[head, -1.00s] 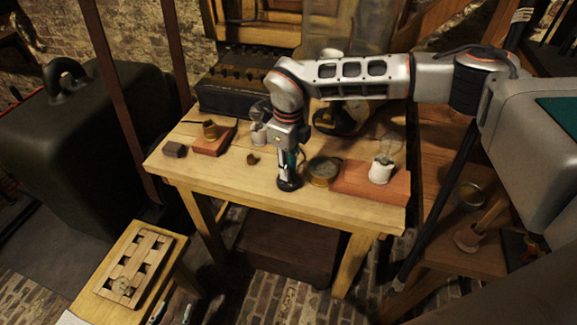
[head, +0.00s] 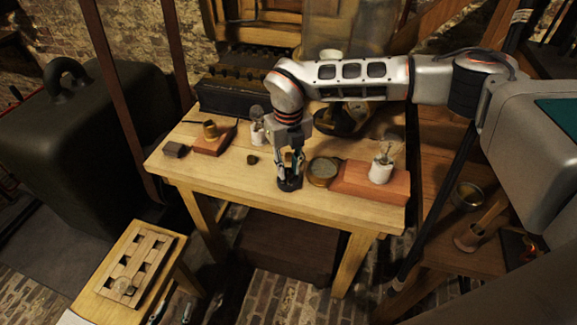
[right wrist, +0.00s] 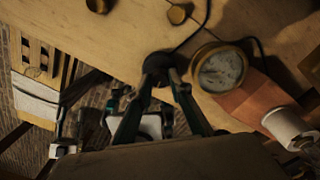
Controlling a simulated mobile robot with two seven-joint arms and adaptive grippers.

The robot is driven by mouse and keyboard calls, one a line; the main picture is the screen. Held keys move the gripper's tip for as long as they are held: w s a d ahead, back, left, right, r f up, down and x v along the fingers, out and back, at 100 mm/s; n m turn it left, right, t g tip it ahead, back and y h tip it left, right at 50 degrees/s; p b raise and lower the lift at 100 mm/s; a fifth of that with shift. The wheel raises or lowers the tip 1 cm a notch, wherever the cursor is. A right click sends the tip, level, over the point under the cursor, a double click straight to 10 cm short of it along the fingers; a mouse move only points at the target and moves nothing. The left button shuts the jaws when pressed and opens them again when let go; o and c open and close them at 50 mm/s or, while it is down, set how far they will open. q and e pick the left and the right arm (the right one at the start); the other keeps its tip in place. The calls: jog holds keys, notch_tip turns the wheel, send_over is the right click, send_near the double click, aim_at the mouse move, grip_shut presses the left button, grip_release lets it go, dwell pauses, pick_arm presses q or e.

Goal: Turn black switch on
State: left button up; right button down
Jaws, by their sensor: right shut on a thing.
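The black switch (head: 289,184) has a round dark base and stands on the wooden table near its front edge. My right gripper (head: 290,172) points down over it and is shut on its upper part, with the fingers hiding much of it. In the right wrist view the switch (right wrist: 158,63) shows as a dark round shape at the fingertips of my right gripper (right wrist: 162,76), with a dark wire leading away from it. I cannot tell the switch's exact position under the fingers. My left gripper is not in view.
A round brass gauge (head: 323,171) sits close right of the switch. Right of it a bulb in a white holder (head: 381,172) stands on a reddish block (head: 350,182). Small blocks (head: 175,149) and a second bulb (head: 257,133) stand to the left. The table's front left is clear.

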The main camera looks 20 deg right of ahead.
aim_at(288, 170)
jog(key=m, duration=0.5)
jog(key=shift+w+m, duration=0.1)
jog(key=shift+m, duration=0.2)
jog(key=m, duration=0.5)
jog(key=shift+r, duration=0.1)
jog(key=shift+m, duration=0.4)
jog(key=c, duration=1.8)
grip_release()
notch_tip(288, 170, up, 12)
